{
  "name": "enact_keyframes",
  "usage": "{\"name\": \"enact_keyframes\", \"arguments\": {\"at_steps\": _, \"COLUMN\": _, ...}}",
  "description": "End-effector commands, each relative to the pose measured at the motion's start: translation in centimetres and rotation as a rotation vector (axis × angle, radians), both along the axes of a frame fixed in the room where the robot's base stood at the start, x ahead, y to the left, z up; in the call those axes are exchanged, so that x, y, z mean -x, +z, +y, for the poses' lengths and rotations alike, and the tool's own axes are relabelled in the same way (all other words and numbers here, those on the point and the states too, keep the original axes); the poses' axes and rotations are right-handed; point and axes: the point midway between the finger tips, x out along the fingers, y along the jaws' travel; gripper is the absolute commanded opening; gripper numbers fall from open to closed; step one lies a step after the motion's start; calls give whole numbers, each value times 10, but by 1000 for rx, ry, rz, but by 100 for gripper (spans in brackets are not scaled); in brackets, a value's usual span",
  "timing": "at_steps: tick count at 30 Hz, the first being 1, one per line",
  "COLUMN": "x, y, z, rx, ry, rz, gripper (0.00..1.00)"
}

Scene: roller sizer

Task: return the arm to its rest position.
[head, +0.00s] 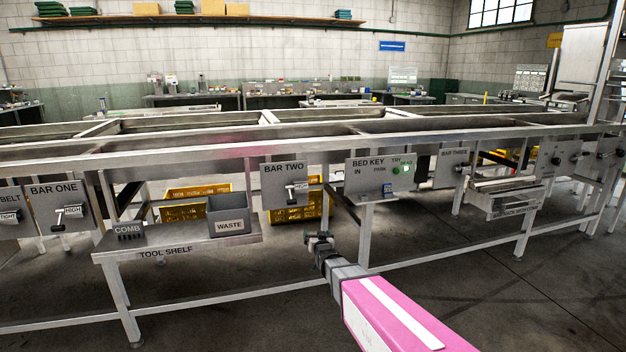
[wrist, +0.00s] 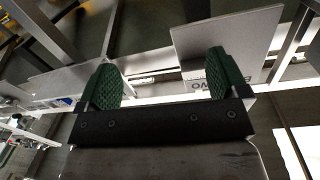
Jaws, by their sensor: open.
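My gripper (head: 319,240) is at the end of my pink arm in the head view, in front of the roller sizer frame (head: 300,153). It is below and between the BAR TWO panel (head: 284,172) and the BED KEY panel (head: 366,168). In the wrist view my gripper (wrist: 162,82) shows two green textured finger pads standing well apart. Nothing is between them. The BAR TWO panel also shows in the wrist view (wrist: 225,45), upside down, behind the right finger.
A tool shelf (head: 190,242) with a grey waste bin (head: 229,214) and a comb holder (head: 128,232) juts out at left. Yellow crates (head: 184,211) stand under the sizer. The BAR ONE panel (head: 52,190) and BAR THREE panel (head: 453,155) hang on the frame. The front floor is clear.

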Motion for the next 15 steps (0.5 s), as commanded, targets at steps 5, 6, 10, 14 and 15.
{"name": "enact_keyframes", "arguments": {"at_steps": 5, "x": 39, "y": -30, "z": -45, "rx": 84, "ry": -39, "rz": 304, "gripper": 92}}
{"name": "enact_keyframes", "arguments": {"at_steps": 6, "x": 49, "y": -37, "z": -55, "rx": 100, "ry": -47, "rz": 373, "gripper": 92}}
{"name": "enact_keyframes", "arguments": {"at_steps": 10, "x": 89, "y": -57, "z": -85, "rx": 151, "ry": -66, "rz": 600, "gripper": 92}}
{"name": "enact_keyframes", "arguments": {"at_steps": 14, "x": 137, "y": -72, "z": -113, "rx": 191, "ry": -78, "rz": 828, "gripper": 92}}
{"name": "enact_keyframes", "arguments": {"at_steps": 15, "x": 153, "y": -76, "z": -121, "rx": 202, "ry": -80, "rz": 900, "gripper": 92}}
